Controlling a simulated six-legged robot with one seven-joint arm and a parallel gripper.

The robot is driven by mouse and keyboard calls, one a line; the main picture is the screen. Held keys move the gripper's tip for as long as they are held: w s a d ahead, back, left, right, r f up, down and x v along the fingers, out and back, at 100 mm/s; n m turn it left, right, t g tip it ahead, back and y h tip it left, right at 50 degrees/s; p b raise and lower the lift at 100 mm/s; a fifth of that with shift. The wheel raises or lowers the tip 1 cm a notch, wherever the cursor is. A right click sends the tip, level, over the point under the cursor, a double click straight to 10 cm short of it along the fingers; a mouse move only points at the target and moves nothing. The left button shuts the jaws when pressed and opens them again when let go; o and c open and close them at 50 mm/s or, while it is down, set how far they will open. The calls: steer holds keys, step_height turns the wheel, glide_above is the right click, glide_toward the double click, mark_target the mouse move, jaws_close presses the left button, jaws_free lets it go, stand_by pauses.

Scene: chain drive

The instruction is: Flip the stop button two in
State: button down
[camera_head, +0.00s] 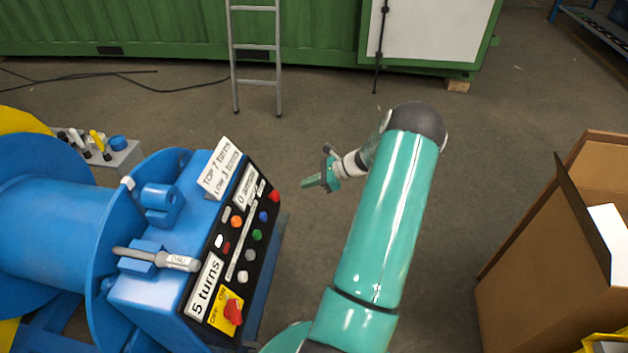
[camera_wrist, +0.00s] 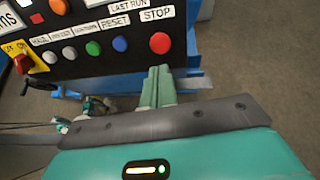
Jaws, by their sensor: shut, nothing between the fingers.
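The stop button (camera_wrist: 160,43) is a round red button under a white STOP label, at the right end of a row of buttons on a black panel. In the head view the stop button (camera_head: 274,196) is at the panel's far right corner. My gripper (camera_head: 306,183) is shut and empty, a little to the right of the button and apart from it in the head view. In the wrist view the gripper's green fingers (camera_wrist: 158,70) are together, pointing at the panel just below the button. Whether the button is pressed in cannot be told.
The control panel (camera_wrist: 110,66) also bears blue, green and pale buttons and a red rotary switch (camera_head: 233,312) on yellow. A blue winch drum (camera_head: 60,215) stands left. A cardboard box (camera_head: 535,255) stands right. Floor between is clear.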

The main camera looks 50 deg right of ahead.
mark_target(277, 195)
steer(key=x, duration=0.9)
steer(key=shift+w+a, duration=0.1)
steer(key=shift+w, duration=0.1)
steer(key=shift+x, duration=1.25)
steer(key=v, duration=1.5)
steer(key=shift+d, duration=0.3)
